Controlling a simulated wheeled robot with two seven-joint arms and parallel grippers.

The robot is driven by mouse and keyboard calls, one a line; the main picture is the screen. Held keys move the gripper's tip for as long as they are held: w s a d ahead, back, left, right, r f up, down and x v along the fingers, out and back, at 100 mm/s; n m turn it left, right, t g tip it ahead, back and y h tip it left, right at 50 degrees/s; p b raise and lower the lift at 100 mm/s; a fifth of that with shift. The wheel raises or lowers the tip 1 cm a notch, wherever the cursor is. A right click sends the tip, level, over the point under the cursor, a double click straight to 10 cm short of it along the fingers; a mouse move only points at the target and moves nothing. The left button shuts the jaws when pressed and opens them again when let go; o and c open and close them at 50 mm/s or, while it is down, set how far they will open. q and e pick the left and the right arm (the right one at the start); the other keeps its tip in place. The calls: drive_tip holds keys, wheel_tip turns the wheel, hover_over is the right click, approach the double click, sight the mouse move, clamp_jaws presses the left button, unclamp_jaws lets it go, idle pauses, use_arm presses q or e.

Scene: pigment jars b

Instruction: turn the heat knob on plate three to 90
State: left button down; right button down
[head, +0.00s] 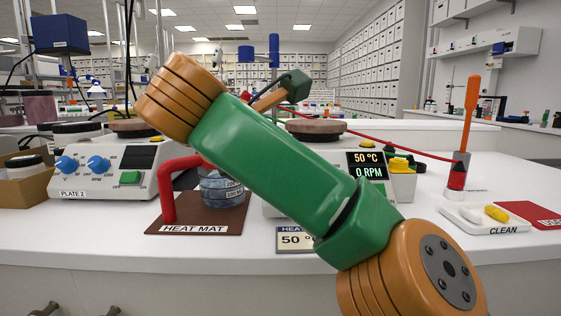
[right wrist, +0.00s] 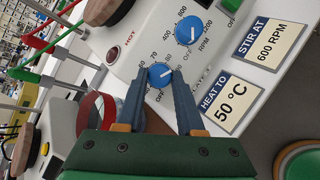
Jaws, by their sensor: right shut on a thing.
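The heat knob (right wrist: 160,74) is a blue dial with a white pointer mark, low on the hotplate's pale front panel in the right wrist view. My right gripper (right wrist: 159,82) has its two dark fingers shut on opposite sides of this knob. A second blue knob, the RPM one (right wrist: 188,31), sits beyond it, untouched. In the head view my green and orange arm covers most of this plate, including its knobs. Its display (head: 367,164) reads 50 °C and 0 RPM. My left gripper is not in view.
A card (right wrist: 232,103) says HEAT TO 50 °C; another (right wrist: 268,42) says STIR AT 600 RPM. Plate 2 (head: 108,170) stands left. A heat mat (head: 200,226) holds a blue-grey jar (head: 222,190). A CLEAN tray (head: 484,222) lies right.

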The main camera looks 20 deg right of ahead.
drive_tip(key=shift+m, duration=0.4)
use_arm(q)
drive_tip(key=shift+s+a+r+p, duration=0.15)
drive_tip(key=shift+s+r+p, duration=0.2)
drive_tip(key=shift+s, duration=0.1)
use_arm(e)
drive_tip(key=shift+g, duration=0.4)
drive_tip(key=shift+f+m, duration=0.1)
drive_tip(key=shift+m, duration=0.2)
drive_tip(key=c, duration=0.5)
unclamp_jaws()
